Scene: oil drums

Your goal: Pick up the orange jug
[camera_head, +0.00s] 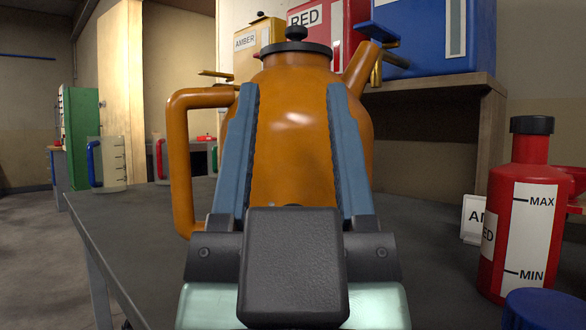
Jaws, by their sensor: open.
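The orange jug (300,130) stands upright in the centre of the view, with a black lid on top, a loop handle on its left and a spout at upper right. My gripper (292,95) is open, in front of the jug. Its two blue-grey fingers overlap the jug's body in the picture, one left and one right of its middle. I cannot tell whether the fingers touch the jug. The jug's lower part and base are hidden behind my gripper.
The dark table (430,270) bears a red bottle (509,215) marked MAX and MIN at right, near a blue lid (543,308). Behind is a shelf (440,88) with amber, red and blue containers. Clear measuring jugs (112,163) stand at far left.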

